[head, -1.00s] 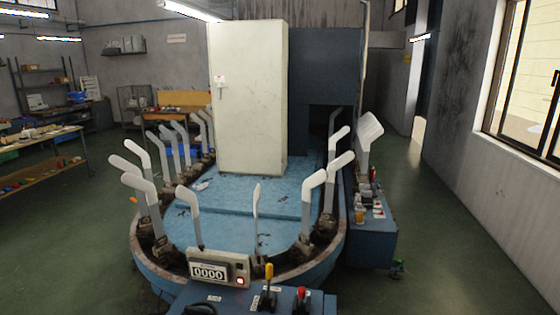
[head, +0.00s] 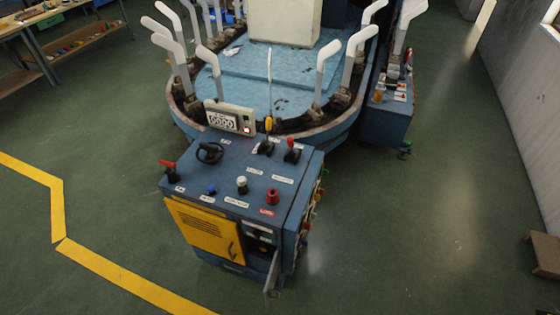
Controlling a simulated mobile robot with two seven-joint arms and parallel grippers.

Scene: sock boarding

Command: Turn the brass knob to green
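The blue control console (head: 232,165) stands on the floor in the middle of the head view. I cannot clearly pick out a brass knob or a green mark on it. Its top carries a black handwheel (head: 210,153), a red lever (head: 168,170) at the left, a blue button (head: 212,190), a white knob (head: 242,185) and a red button (head: 272,197). Small coloured fittings (head: 318,196) line its right side, too small and slanted to identify. Neither of my grippers is in view.
A yellow door (head: 205,232) is on the console's front, and a narrow door (head: 272,275) stands open beside it. The oval machine with white sock forms (head: 325,72) is behind. A brown object (head: 545,255) lies at far right.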

